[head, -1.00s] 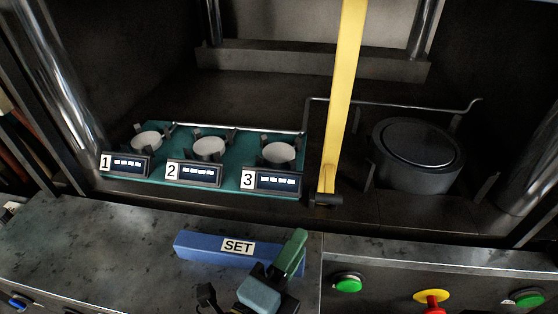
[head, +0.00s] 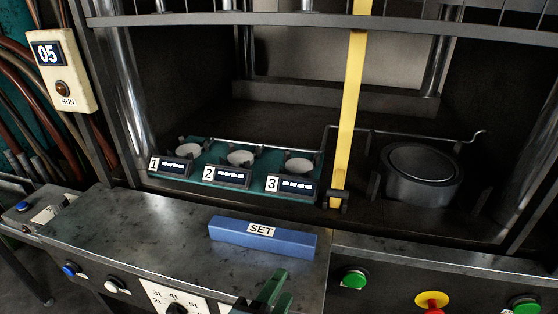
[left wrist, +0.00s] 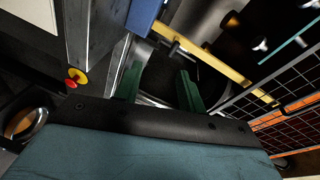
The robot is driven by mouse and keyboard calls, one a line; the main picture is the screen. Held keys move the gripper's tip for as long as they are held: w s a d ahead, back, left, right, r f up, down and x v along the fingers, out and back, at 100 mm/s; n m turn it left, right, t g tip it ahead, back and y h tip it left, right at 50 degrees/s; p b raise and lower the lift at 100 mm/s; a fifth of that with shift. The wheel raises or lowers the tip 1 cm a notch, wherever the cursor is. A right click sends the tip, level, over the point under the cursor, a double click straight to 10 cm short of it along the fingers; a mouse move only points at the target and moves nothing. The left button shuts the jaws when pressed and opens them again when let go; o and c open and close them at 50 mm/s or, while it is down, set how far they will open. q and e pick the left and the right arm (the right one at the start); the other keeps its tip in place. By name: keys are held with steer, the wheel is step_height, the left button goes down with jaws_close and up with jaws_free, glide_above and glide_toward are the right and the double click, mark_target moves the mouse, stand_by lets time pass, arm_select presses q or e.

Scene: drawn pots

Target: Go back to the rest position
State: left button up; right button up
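My left gripper (head: 275,291) shows at the bottom of the head view, in front of the workbench edge. Its two green fingers stand apart with nothing between them in the left wrist view (left wrist: 158,86). A blue block marked SET (head: 262,235) lies on the metal bench above the gripper in the picture, apart from it. Its blue surface seems to show at the top of the left wrist view (left wrist: 144,14). My right gripper is in neither view.
A teal tray (head: 225,180) with three numbered white cups stands in the press bay. Right of it are an upright yellow bar (head: 349,110) and a dark round pot (head: 420,180). Green buttons (head: 354,279) and a red-yellow button (head: 432,301) line the front. A 05 RUN box (head: 62,70) hangs left.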

arm_select(q)
steer(key=s+a+f+n+g+y, duration=0.2)
steer(key=a+f+n+g+y, duration=0.15)
steer(key=a+f+n, duration=0.35)
steer(key=s+a+f+n+g+y, duration=0.25)
steer(key=a+f+n+g, duration=0.2)
steer(key=a+n, duration=0.4)
steer(key=s+a+f+n+g, duration=0.2)
steer(key=s+a+f+g, duration=0.1)
steer(key=s+a, duration=0.35)
steer(key=s+f+g, duration=0.2)
steer(key=s+f, duration=0.1)
steer(key=f, duration=2.3)
steer(key=s+a+f+g+y, duration=0.1)
steer(key=s+a+f, duration=0.1)
steer(key=s+f, duration=1.2)
steer(key=shift+s+a, duration=0.4)
steer(key=shift+s, duration=0.6)
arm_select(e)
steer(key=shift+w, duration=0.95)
